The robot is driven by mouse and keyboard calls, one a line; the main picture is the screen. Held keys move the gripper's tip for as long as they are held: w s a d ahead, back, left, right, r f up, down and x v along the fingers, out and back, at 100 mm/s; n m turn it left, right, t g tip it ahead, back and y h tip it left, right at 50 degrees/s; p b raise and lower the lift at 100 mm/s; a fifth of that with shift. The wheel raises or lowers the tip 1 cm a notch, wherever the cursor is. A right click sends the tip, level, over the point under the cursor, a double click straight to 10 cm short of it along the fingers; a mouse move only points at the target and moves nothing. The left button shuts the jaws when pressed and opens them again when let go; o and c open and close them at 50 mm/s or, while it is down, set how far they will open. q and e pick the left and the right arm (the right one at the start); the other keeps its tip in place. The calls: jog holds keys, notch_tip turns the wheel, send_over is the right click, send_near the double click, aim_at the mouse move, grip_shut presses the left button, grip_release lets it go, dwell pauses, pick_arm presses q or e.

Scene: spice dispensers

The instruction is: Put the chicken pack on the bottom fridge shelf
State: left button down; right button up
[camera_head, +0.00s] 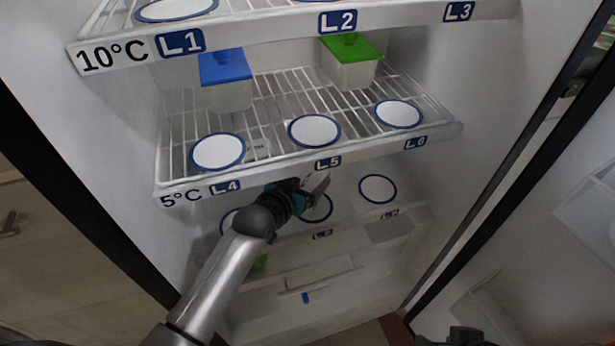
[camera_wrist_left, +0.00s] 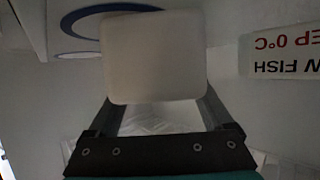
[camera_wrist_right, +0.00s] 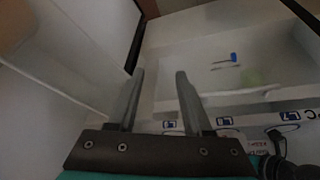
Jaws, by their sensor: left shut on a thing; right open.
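My left gripper (camera_head: 314,188) reaches into the fridge just below the front edge of the 5°C shelf, above the bottom shelf. In the left wrist view its fingers (camera_wrist_left: 158,115) are shut on a plain pale pack (camera_wrist_left: 155,55), taken to be the chicken pack; no label shows on this face. In the head view the pack is mostly hidden by the gripper and shelf edge. The bottom fridge shelf (camera_head: 410,222) has blue-ringed white spots, one clear at right (camera_head: 377,188), one partly behind the gripper. My right gripper (camera_wrist_right: 160,80) is open and empty, outside the shelves.
The 5°C shelf (camera_head: 350,142) hangs close above my left gripper. It holds a blue-lidded container (camera_head: 226,82) and a green-lidded container (camera_head: 350,62) at the back. A label sign (camera_wrist_left: 285,48) reads FISH, upside down. A drawer area (camera_head: 300,288) lies below. Fridge walls bound both sides.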

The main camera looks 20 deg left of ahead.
pick_arm(q)
grip_release()
jog(key=shift+r, duration=0.1)
jog(key=shift+s+r, duration=0.1)
jog(key=shift+r, duration=0.05)
jog(key=p+v, duration=0.5)
jog(key=v, duration=0.5)
jog(key=shift+r, duration=0.1)
jog(key=shift+p+v, duration=0.4)
jog(key=shift+v, duration=0.4)
pick_arm(e)
notch_tip(320, 180, down, 12)
jog(key=s+g, duration=0.2)
jog(key=shift+s+d+r, duration=0.15)
